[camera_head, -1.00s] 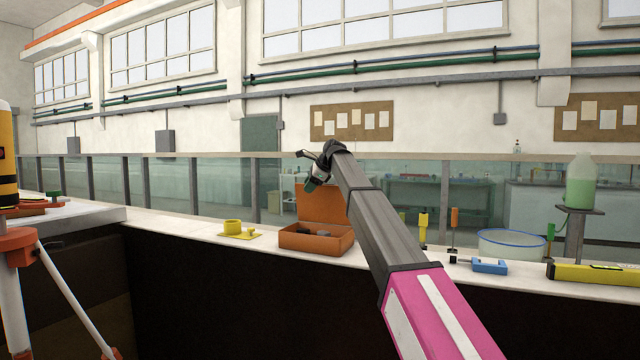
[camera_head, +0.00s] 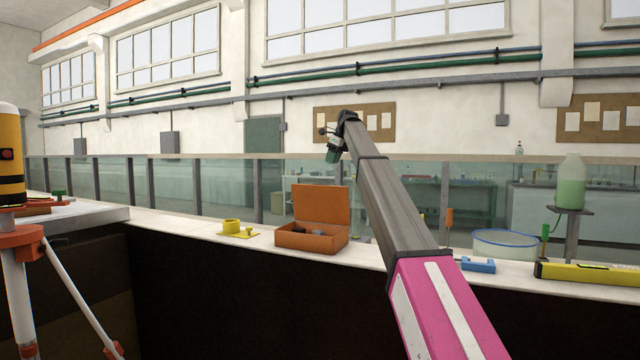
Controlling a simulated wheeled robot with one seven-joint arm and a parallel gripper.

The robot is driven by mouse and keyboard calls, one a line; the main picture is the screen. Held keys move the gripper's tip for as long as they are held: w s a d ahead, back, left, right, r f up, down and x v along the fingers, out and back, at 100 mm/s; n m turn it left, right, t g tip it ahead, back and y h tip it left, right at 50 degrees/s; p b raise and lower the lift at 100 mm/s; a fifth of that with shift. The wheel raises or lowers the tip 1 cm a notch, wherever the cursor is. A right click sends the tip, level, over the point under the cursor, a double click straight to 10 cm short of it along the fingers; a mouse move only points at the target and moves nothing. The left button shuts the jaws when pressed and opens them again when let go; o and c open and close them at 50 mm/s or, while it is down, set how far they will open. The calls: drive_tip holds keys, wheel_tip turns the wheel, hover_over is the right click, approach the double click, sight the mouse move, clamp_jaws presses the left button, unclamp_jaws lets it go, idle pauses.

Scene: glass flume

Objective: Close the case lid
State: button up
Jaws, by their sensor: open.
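The orange case (camera_head: 298,242) sits on the white ledge in front of the glass flume. Its lid (camera_head: 321,204) stands open, upright at the back edge. Some small dark items lie inside the case. My gripper (camera_head: 329,146) is at the end of my arm, above and a little right of the lid, apart from it in the picture. The gripper is open and small in view; nothing shows between its fingers.
A yellow fitting (camera_head: 233,228) lies left of the case. To the right are a blue clamp (camera_head: 478,264), a round clear basin (camera_head: 505,243), a yellow level (camera_head: 588,272) and a bottle of green liquid (camera_head: 571,185).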

drive_tip(key=x, duration=1)
drive_tip(key=shift+a+f, duration=0.15)
drive_tip(key=shift+f, duration=0.15)
clamp_jaws()
